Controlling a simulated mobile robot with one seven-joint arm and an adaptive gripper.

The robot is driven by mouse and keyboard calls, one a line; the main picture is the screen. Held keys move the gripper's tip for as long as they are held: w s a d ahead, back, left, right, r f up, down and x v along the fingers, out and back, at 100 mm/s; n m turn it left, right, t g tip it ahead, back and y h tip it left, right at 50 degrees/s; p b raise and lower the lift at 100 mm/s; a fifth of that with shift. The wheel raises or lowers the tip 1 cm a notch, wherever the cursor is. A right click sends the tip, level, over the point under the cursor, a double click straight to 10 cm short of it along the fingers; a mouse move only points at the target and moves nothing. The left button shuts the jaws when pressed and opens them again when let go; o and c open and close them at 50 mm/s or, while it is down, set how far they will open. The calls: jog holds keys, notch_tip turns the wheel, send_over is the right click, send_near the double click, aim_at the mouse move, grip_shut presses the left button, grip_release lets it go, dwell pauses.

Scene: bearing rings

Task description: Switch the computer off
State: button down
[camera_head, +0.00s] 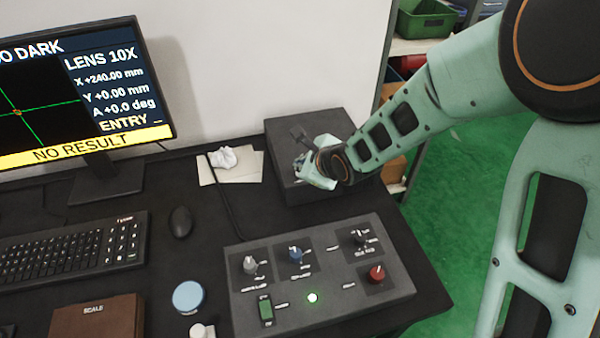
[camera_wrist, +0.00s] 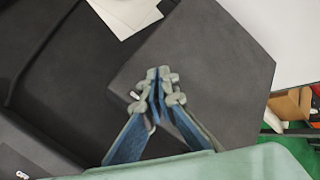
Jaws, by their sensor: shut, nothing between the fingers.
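A dark grey box (camera_head: 285,130), perhaps the computer, stands at the back right of the desk. It fills the middle of the wrist view (camera_wrist: 220,65). My gripper (camera_head: 301,163) is over this box, shut and empty. In the wrist view my gripper (camera_wrist: 158,78) has its blue fingers together above the box's surface, near a small white mark (camera_wrist: 135,95). I cannot tell whether the fingertips touch the box. The monitor (camera_head: 90,85) is lit and reads "NO RESULT". Any power switch is not clearly seen.
A keyboard (camera_head: 70,248), mouse (camera_head: 180,221), brown scale (camera_head: 95,318), blue-lidded round thing (camera_head: 187,296) and papers (camera_head: 230,172) share the desk. A wall stands behind.

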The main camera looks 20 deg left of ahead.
jog(key=shift+f, duration=0.45)
jog(key=shift+f+b, duration=0.35)
jog(key=shift+b, duration=0.05)
dwell(0.4)
jog(key=shift+r, duration=0.1)
jog(key=shift+r+p, duration=0.7)
jog(key=shift+p, duration=0.1)
notch_tip(320, 180, up, 5)
jog(key=p, duration=0.4)
jog(key=shift+p, duration=0.3)
